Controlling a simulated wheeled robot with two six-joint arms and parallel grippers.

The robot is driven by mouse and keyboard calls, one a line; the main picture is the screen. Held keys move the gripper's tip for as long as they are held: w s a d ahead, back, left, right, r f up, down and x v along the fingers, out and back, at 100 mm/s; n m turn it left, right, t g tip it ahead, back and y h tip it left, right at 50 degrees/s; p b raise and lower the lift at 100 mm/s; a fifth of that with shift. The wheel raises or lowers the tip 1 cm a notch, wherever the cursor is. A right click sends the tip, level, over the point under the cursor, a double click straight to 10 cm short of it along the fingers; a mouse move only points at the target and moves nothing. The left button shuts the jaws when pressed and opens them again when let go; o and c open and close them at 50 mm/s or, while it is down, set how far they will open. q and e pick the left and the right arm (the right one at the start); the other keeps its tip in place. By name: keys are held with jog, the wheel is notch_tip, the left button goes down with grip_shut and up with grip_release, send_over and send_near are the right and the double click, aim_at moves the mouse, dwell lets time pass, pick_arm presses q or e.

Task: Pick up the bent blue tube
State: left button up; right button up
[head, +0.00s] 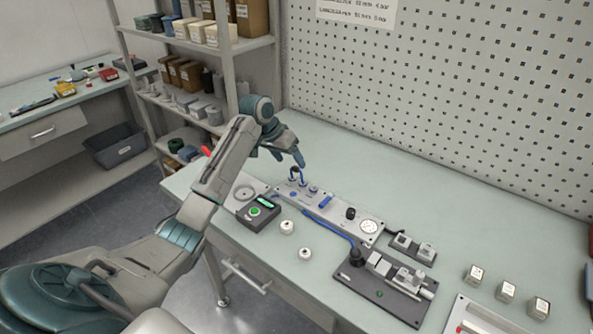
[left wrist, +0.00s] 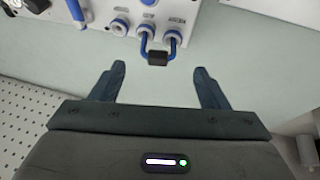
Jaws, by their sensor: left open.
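The bent blue tube (left wrist: 144,44) shows in the left wrist view as a small loop joining two neighbouring ports on a pale panel (left wrist: 190,12), with a black block at its bend. In the head view the tube (head: 301,176) is small, at the panel's far left end, just below my gripper. My left gripper (head: 289,160) is open and empty. In the left wrist view its fingertips (left wrist: 159,70) straddle the line of the black block but stop short of it; they look apart from the tube. My right gripper is not in view.
A dark box with a green button (head: 258,213) stands beside the panel. Two white round caps (head: 287,227) lie in front. A longer blue tube (head: 330,222) runs along the panel to a dark fixture (head: 385,290). Pegboard wall (head: 450,100) stands behind. Bench behind the panel is clear.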

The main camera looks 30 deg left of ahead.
aim_at(295, 166)
pick_arm(q)
jog(key=p+x, duration=0.1)
jog(key=x, duration=0.2)
jog(key=shift+w+d+f, duration=0.15)
jog(key=shift+d+f, duration=0.1)
jog(key=shift+w+d+f+p, duration=0.1)
jog(key=shift+w+f+p, duration=0.15)
jog(key=shift+f, duration=0.25)
jog(key=shift+c, duration=1.3)
jog(key=c, duration=0.8)
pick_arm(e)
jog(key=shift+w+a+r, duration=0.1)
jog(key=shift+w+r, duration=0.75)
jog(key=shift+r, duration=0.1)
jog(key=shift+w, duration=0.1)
